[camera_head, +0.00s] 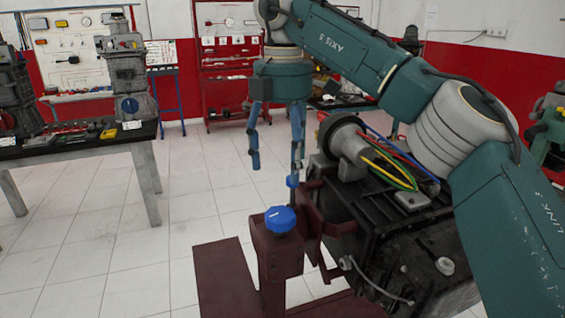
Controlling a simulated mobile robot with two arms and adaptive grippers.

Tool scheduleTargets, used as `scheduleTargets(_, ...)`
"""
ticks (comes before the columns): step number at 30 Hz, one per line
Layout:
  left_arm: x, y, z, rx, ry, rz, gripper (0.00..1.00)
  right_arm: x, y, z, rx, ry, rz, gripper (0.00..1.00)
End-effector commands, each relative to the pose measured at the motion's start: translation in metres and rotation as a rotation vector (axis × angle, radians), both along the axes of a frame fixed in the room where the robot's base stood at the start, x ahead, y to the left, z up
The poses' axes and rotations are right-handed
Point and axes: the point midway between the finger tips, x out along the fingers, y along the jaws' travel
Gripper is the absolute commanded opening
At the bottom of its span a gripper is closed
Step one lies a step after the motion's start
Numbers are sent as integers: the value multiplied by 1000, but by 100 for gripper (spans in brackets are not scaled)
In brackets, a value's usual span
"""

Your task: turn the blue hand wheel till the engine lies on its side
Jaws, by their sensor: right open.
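The blue hand wheel (280,219) sits on top of a dark red post of the engine stand (276,256), with a pale mark on its upper face. The dark engine (385,245) is held on the stand to the right of the wheel; its exact tilt is hard to tell. My right gripper (275,165) hangs above the wheel, fingers pointing down, open and empty, apart from the wheel. My right arm hides part of the engine's right side. My left gripper is out of view.
A workbench (85,149) with other engines and tools stands at the left. A red tool rack (228,70) is against the back wall. Coloured wires (392,165) and a grey cylindrical part (343,137) rise from the engine beside my gripper. The tiled floor at left is clear.

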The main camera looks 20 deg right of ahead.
Motion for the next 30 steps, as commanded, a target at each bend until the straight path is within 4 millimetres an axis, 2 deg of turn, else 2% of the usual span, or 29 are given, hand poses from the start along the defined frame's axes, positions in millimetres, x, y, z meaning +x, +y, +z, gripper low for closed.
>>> scheduleTargets(4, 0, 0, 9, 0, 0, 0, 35, 1, 0, 2, -2, 2, 84, 69)
scheduleTargets(7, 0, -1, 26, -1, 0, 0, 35, 2, 0, 4, -4, 7, 286, 69)
scheduleTargets(11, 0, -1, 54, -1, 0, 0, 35, 4, 1, 3, -5, 13, 697, 69)
scheduleTargets(15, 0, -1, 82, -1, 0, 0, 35, 4, 3, -1, -4, 14, 1178, 69)
scheduleTargets(21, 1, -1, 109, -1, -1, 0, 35, 2, 6, -8, -2, 9, 1716, 69)
scheduleTargets(25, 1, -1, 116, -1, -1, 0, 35, 1, 7, -11, -3, 2, 1901, 69)
scheduleTargets(30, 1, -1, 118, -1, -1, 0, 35, 1, 7, -20, -2, 3, 1970, 69)
